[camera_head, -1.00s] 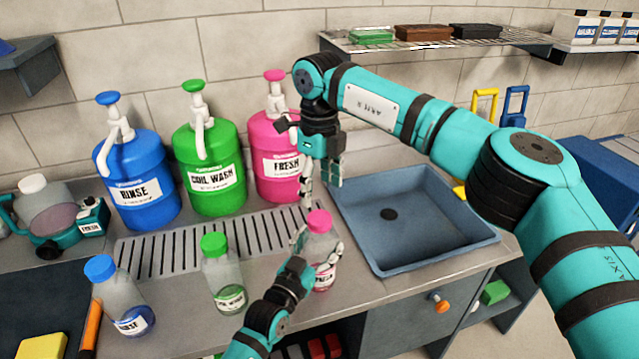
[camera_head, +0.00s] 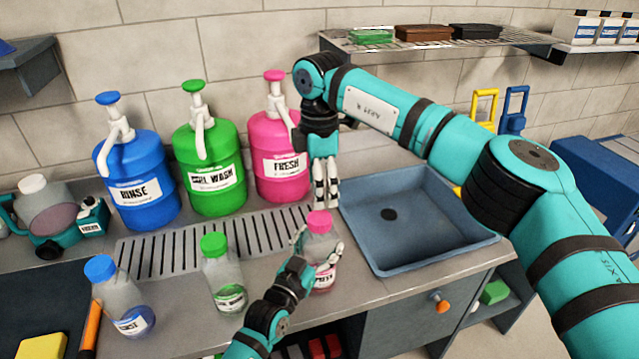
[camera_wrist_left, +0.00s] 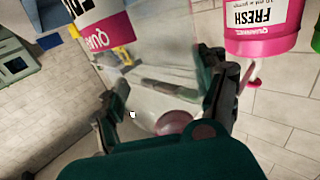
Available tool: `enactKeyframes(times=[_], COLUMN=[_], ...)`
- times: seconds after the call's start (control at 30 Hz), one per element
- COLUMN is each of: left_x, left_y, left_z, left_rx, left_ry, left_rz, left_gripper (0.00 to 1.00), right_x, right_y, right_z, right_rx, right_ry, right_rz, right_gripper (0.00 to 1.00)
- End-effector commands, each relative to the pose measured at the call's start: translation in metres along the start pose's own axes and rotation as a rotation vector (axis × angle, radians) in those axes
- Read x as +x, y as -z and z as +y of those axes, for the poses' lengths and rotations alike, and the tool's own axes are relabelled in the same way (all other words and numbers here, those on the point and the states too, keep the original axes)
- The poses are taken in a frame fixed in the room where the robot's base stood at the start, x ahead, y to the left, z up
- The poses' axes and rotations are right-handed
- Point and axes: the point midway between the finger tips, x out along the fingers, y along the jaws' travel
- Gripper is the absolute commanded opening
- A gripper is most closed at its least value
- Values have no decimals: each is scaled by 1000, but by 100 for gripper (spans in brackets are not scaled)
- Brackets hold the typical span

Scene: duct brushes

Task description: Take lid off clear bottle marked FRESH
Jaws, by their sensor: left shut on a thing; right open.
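The clear bottle marked FRESH (camera_head: 322,251) stands upright on the counter in front of the drain grille, with its pink lid (camera_head: 319,222) on. My left gripper (camera_head: 319,255) is shut around the bottle's body below the lid. In the left wrist view the clear bottle (camera_wrist_left: 165,75) fills the space between the fingers. My right gripper (camera_head: 325,200) points straight down just above the pink lid, open and empty, its fingers fairly close together. Whether its fingertips touch the lid cannot be told.
A clear bottle with a green lid (camera_head: 223,275) and one with a blue lid (camera_head: 118,297) stand to the left. Large blue (camera_head: 137,180), green (camera_head: 208,165) and pink (camera_head: 279,160) pump jugs stand behind. The sink basin (camera_head: 415,220) lies to the right.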

Motion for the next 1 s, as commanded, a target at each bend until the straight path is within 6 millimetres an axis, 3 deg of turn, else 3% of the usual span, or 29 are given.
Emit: enactKeyframes(times=[0.1, 0.3, 0.47, 0.8, 1.0], left_x=[0, 0, 0, 0, 0], left_y=[0, 0, 0, 0, 0], left_z=[0, 0, 0, 0, 0], left_rx=[0, 0, 0, 0, 0], left_ry=[0, 0, 0, 0, 0], left_rz=[0, 0, 0, 0, 0], left_gripper=[0, 0, 0, 0, 0], right_x=[0, 1, 14, 65, 79], right_y=[0, 0, 0, 0, -1], right_z=[0, 0, 0, 0, 0], right_rx=[176, 335, 357, 355, 354], right_ry=[0, 0, 3, 3, 1], right_rz=[0, 0, -1, 0, -1], right_gripper=[67, 67, 67, 67, 67])
